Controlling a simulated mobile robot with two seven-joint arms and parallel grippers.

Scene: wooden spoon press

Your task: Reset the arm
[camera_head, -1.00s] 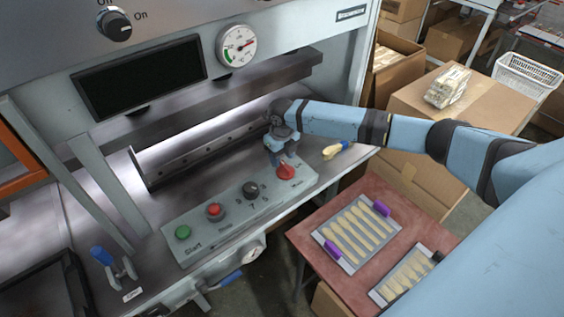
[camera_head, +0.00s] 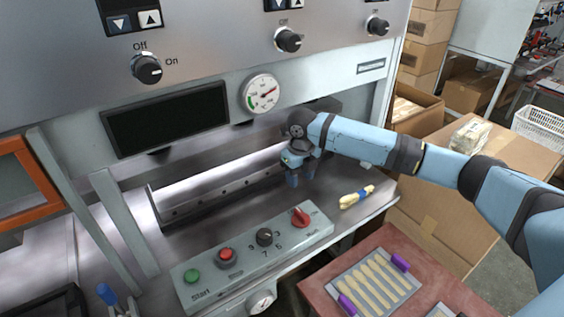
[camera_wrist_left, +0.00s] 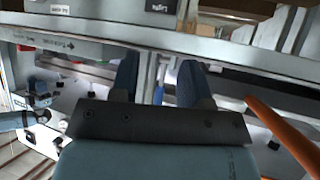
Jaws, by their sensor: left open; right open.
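My right arm comes in from the right in the head view. My right gripper (camera_head: 303,176) hangs over the press bed, behind the control panel and above the red knob (camera_head: 301,217). It is open, and nothing shows between its fingers. My left arm is outside the head view. In the left wrist view, the two dark blue fingers of my left gripper (camera_wrist_left: 157,80) stand wide apart with nothing between them.
The press (camera_head: 220,180) has a control panel (camera_head: 250,250) with a green button, a red button and knobs. A tied yellow bundle (camera_head: 357,196) lies on the bench. A tray of wooden spoons (camera_head: 343,283) lies on a reddish table (camera_head: 390,240). Cardboard boxes (camera_head: 500,180) stand at right.

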